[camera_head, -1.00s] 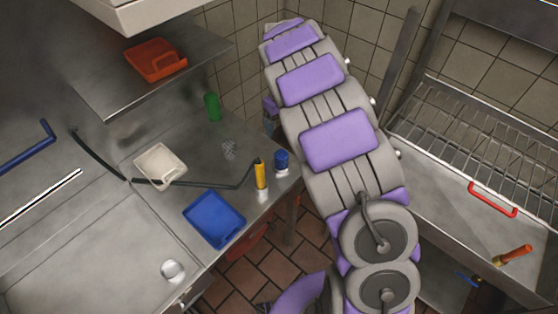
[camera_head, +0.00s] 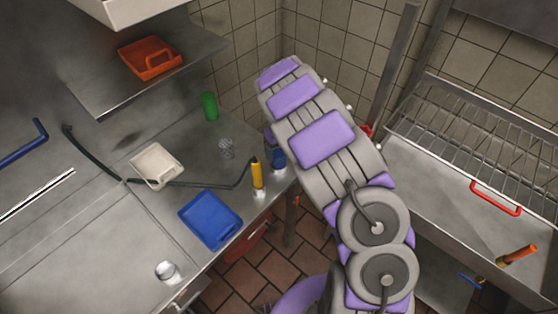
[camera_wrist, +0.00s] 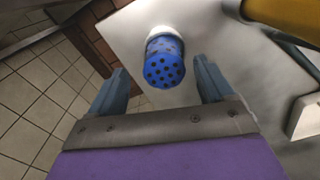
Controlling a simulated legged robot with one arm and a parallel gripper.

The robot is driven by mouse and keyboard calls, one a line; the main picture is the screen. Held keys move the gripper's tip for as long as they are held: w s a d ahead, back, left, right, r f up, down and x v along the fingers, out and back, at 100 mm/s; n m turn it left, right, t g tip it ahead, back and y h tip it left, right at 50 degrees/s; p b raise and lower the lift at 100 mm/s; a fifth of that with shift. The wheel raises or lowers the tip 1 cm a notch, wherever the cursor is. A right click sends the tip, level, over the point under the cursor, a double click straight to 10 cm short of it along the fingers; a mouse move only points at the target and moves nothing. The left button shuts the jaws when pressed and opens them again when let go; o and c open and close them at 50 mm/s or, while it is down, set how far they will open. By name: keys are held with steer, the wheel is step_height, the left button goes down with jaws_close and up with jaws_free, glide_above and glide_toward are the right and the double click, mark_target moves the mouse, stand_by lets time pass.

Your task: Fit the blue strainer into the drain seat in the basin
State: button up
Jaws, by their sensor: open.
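The blue strainer (camera_head: 278,160) stands at the right end of the steel counter in the head view. In the wrist view the blue strainer (camera_wrist: 164,66), with dark holes over its end, lies ahead of and between my two open fingers. My gripper (camera_wrist: 160,78) is open and empty, with no contact visible. In the head view my gripper is mostly hidden behind my arm, close to the strainer. The basin (camera_head: 75,245) is at the lower left. A round silvery piece (camera_head: 167,271) sits near its right side; I cannot tell whether it is the drain seat.
A yellow bottle (camera_head: 257,174) stands just left of the strainer, with a black hose (camera_head: 215,186) beside it. A blue tray (camera_head: 210,219), a white tray (camera_head: 157,166) and a green cup (camera_head: 210,106) are on the counter. A shelf with an orange tray (camera_head: 150,57) overhangs it.

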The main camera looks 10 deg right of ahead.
mark_target(279, 154)
step_height(279, 154, down, 3)
steer(key=shift+w, duration=0.15)
steer(key=shift+a+f, duration=0.25)
steer(key=shift+a, duration=0.15)
steer(key=shift+c, duration=0.5)
steer(key=shift+d, duration=0.2)
steer(key=c, duration=0.6)
steer(key=shift+r, duration=0.1)
steer(key=c, duration=0.5)
